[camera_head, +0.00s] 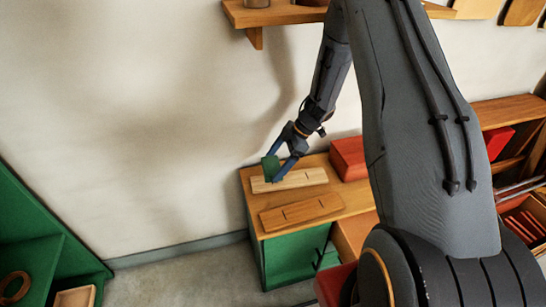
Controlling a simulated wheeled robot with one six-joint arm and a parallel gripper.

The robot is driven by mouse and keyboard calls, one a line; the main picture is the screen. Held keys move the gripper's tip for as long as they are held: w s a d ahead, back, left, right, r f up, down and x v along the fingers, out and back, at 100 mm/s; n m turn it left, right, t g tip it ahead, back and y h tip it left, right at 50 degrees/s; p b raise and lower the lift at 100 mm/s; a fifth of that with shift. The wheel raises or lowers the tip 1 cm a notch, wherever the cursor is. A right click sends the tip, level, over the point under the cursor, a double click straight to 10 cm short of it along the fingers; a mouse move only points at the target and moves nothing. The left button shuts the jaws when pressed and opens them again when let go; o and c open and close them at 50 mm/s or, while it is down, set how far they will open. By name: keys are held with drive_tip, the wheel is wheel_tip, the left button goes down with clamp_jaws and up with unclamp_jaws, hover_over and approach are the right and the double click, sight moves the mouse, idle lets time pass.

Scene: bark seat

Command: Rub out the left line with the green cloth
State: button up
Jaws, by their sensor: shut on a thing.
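My gripper (277,171) is shut on the green cloth (269,165), at the left end of a pale wooden board (298,180). The cloth hangs over that end of the board; I cannot tell whether it touches the surface. A thin short mark (307,175) shows on the pale board to the right of the gripper. A browner board (302,211) lies in front, with a short dark mark toward its left (284,214) and another toward its right (321,203). The part of the pale board under the cloth and fingers is hidden.
Both boards lie on a wooden-topped green cabinet (251,203). A red box (349,158) stands at the back right of the top. A wooden shelf (283,15) is on the wall above. A green shelf unit (40,255) stands at the left, with clear floor between.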

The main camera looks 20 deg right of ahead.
drive_tip(key=shift+f+b, duration=2.25)
drive_tip(key=shift+f, duration=0.6)
drive_tip(key=shift+f, duration=0.6)
drive_tip(key=shift+w+d+r, duration=0.1)
drive_tip(key=shift+w, duration=1.35)
drive_tip(key=shift+s+p, duration=0.8)
drive_tip(key=shift+s, duration=0.7)
drive_tip(key=shift+w+f+b, duration=0.2)
drive_tip(key=shift+w+b, duration=0.05)
drive_tip(key=shift+w, duration=0.5)
drive_tip(key=shift+w+f+b, duration=0.15)
drive_tip(key=shift+w+b, duration=0.1)
drive_tip(key=shift+w, duration=0.5)
drive_tip(key=shift+c, duration=0.4)
drive_tip(key=shift+s+r+p, duration=0.15)
drive_tip(key=shift+s+p, duration=1)
drive_tip(key=shift+s, duration=0.45)
